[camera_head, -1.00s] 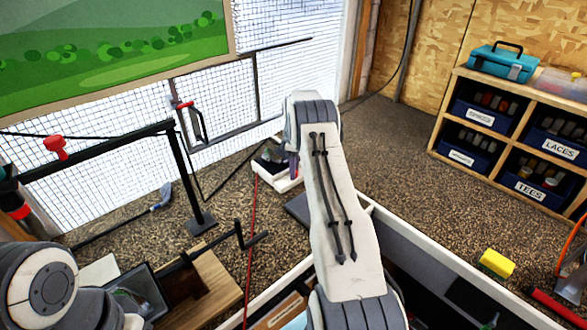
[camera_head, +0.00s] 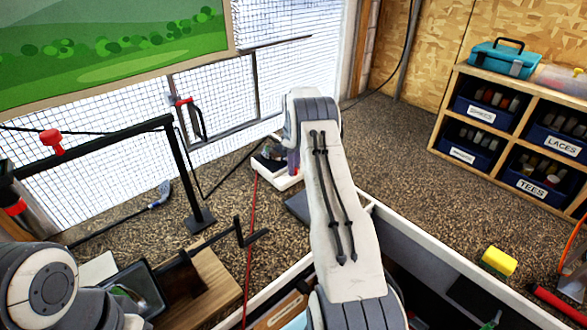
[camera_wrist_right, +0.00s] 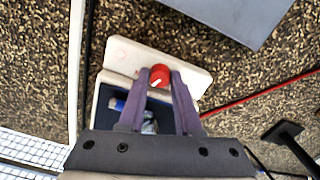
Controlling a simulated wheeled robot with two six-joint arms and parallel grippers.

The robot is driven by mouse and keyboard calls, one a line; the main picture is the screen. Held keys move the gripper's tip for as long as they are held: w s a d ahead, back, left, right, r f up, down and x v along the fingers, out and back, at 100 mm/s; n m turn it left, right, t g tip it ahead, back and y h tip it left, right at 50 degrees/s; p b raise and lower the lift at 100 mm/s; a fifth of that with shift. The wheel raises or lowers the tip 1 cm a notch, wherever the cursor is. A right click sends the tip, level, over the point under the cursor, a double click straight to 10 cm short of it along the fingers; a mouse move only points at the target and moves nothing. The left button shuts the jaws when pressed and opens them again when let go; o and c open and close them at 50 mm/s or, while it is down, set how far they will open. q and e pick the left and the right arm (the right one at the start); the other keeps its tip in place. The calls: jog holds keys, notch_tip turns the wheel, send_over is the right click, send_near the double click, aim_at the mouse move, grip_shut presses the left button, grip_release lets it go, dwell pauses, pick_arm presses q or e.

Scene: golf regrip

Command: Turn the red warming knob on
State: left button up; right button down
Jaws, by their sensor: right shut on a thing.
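The red warming knob (camera_wrist_right: 159,76) sits on the pale top of a white box in the right wrist view. A short white mark on the knob points toward the lower left. My right gripper (camera_wrist_right: 160,80) has its two purple fingers on either side of the knob, shut on it.
The box has a dark open compartment (camera_wrist_right: 104,110) holding small items. A grey flat panel (camera_wrist_right: 225,18) lies close by. A red cord (camera_head: 250,250) runs along the carpet. A black stand (camera_head: 180,165) is at left, and a shelf with bins (camera_head: 441,118) at right.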

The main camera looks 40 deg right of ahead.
jog(key=shift+m, duration=1.2)
jog(key=c, duration=0.9)
grip_release()
notch_tip(320, 180, up, 11)
jog(key=b, duration=0.2)
jog(key=shift+f+b, duration=0.2)
jog(key=shift+b, duration=0.1)
